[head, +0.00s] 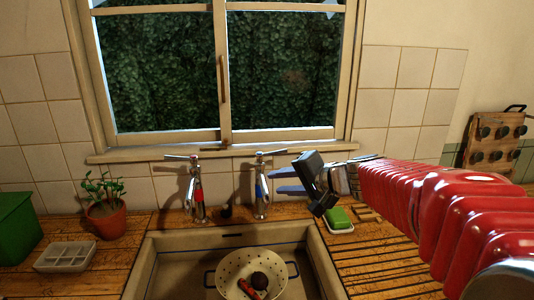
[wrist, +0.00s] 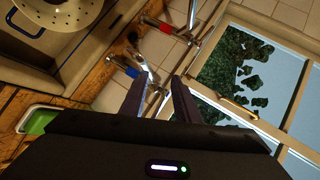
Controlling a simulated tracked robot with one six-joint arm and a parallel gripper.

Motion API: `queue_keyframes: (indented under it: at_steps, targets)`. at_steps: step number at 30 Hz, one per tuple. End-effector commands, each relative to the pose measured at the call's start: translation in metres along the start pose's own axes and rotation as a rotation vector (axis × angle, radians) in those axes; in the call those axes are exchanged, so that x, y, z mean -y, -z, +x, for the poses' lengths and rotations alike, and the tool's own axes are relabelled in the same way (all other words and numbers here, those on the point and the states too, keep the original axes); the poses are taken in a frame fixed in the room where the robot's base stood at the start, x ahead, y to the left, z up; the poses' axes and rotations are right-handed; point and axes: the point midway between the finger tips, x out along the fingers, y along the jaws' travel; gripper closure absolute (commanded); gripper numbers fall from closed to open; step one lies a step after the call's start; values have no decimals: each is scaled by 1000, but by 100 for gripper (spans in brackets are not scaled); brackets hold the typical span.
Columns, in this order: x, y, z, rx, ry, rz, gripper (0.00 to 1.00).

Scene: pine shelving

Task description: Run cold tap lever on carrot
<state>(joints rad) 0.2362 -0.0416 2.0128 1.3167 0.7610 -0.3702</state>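The cold tap (head: 262,192), marked blue, stands behind the sink on the right. Its lever (head: 266,154) sits on top. No water shows below it. My gripper (head: 276,181) is open, its two fingers pointing left just right of this tap. In the wrist view the blue-marked tap (wrist: 132,71) is just beyond the fingertips (wrist: 158,80); I cannot tell whether they touch it. The orange-red carrot (head: 248,289) lies in a cream colander (head: 229,270) in the sink, beside a dark round vegetable (head: 259,279). The carrot does not show in the wrist view.
The hot tap (head: 196,197), marked red, stands to the left. A green sponge (head: 338,216) in a white dish lies below my gripper. A potted plant (head: 105,214), a grey tray (head: 65,256) and a green box (head: 17,232) are at left. The window (head: 222,75) is behind.

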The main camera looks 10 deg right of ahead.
Motion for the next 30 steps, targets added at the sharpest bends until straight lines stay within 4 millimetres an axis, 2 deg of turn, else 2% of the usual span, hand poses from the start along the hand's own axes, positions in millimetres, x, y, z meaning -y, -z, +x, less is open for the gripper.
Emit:
queue_keyframes:
  at_steps: [1,6,9,12,16,26,30]
  targets:
    - [-2,19,7,-26,24,41,71]
    - [-4,84,24,-126,118,173,71]
    - [-8,114,29,-176,159,233,71]
    - [-12,133,31,-210,185,271,71]
    - [-13,142,31,-226,198,289,71]
    - [-13,142,32,-225,198,288,71]
    - [-12,143,38,-223,197,288,71]
